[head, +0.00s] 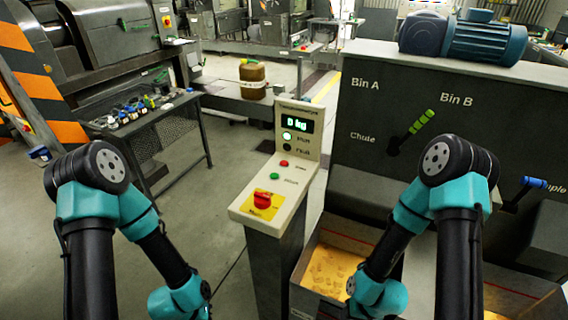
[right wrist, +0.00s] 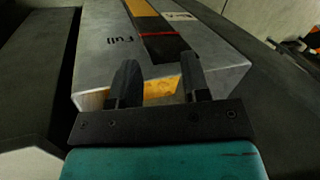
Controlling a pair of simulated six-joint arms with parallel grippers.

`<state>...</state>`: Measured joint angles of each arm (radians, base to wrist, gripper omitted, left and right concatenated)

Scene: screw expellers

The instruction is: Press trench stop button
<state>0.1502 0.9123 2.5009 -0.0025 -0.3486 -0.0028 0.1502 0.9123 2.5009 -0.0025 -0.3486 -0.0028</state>
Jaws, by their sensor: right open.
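A red mushroom button (head: 262,200) on a yellow plate sits on the sloped top of a cream console (head: 297,160), in the middle of the head view. Small red and green buttons (head: 274,176) lie above it on the same panel. The panel's display (head: 297,125) reads "0 kg". My right gripper (right wrist: 158,80) is open and empty in the right wrist view, over a grey surface (right wrist: 108,45) marked "Full" with a yellow patch between the fingers. It is hidden in the head view. My left gripper is out of the head view, below the picture; only its arm shows.
A dark machine with a green-handled chute lever (head: 420,122) and a blue lever (head: 530,184) stands at right. A box with yellow contents (head: 328,270) is beside the console's base. A side table (head: 150,115) with small parts stands at left. Open floor lies left of the console.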

